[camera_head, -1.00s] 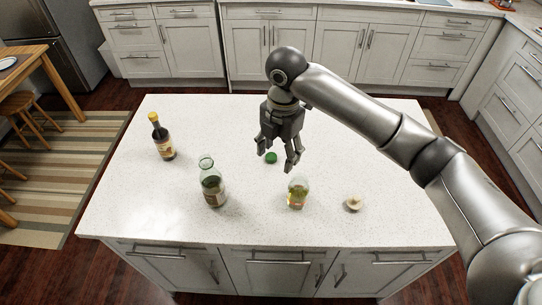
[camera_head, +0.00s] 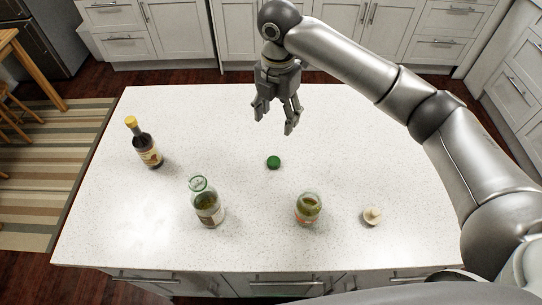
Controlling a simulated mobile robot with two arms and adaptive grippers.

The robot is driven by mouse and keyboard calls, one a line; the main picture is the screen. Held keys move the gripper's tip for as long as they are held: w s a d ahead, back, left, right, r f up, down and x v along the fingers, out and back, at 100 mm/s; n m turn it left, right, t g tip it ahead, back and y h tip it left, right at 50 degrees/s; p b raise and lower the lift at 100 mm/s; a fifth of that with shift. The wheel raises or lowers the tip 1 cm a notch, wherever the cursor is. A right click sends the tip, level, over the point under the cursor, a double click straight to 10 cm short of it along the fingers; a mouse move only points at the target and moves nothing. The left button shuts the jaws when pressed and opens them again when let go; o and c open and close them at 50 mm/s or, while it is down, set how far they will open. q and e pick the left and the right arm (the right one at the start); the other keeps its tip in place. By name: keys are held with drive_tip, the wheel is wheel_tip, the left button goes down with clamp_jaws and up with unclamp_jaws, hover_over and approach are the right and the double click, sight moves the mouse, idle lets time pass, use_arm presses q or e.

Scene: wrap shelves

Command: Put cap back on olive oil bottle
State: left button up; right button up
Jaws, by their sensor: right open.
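A small round green cap (camera_head: 273,162) lies on the white island top near its middle. A greenish glass bottle (camera_head: 207,205) with a label and an open-looking neck stands upright at front left; it looks like the olive oil bottle, though its label is unreadable. My right gripper (camera_head: 276,115) is open and empty, fingers pointing down, beyond the cap in the picture and apart from it. My left gripper is not in view.
A dark bottle with a yellow cap (camera_head: 146,147) stands at the left. An open-looking jar with greenish contents (camera_head: 308,208) and a small beige stopper-like piece (camera_head: 372,215) are at front right. The island top (camera_head: 170,110) is clear around the green cap.

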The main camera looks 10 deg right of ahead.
drive_tip(key=b, duration=0.4)
hover_over(274, 160)
wheel_tip(274, 160, down, 5)
drive_tip(key=shift+w+d+f+b, duration=0.1)
drive_tip(key=shift+d+f+b, duration=0.15)
drive_tip(key=shift+f+b, duration=0.35)
drive_tip(key=shift+f+p, duration=0.4)
drive_tip(key=shift+f, duration=2.25)
drive_tip(key=f, duration=0.1)
drive_tip(key=f+p, duration=0.1)
drive_tip(key=f, duration=0.1)
drive_tip(key=f+p, duration=0.1)
drive_tip(key=shift+s+a+f, duration=0.2)
drive_tip(key=shift+a+f, duration=0.05)
drive_tip(key=shift+f, duration=0.35)
